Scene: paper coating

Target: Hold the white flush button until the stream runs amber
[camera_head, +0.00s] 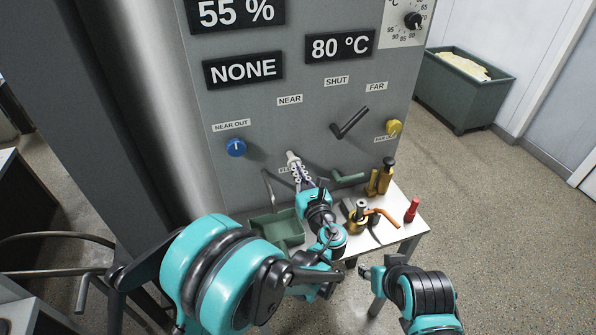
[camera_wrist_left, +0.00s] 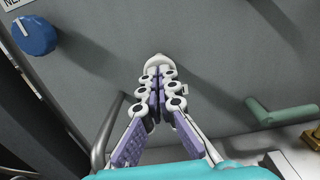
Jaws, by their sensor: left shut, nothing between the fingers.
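The white flush button (camera_head: 292,157) sticks out of the grey panel below the NEAR label. Its rounded tip also shows in the left wrist view (camera_wrist_left: 158,61). My left gripper (camera_head: 298,170) is shut and empty, with its fingertips (camera_wrist_left: 157,76) at the button. They look in contact with it or very close; I cannot tell how far the button is pressed. My right gripper (camera_head: 371,273) is low at the right, away from the panel, and its jaw state is unclear. No stream is visible.
A blue knob (camera_head: 235,148) is left of the button, a black lever (camera_head: 350,122) and yellow knob (camera_head: 394,127) right. Below are a green handle (camera_head: 347,177), a green tray (camera_head: 272,226) and a small white table (camera_head: 413,229) with tools. The displays read NONE (camera_head: 243,69) and 80 °C (camera_head: 340,46).

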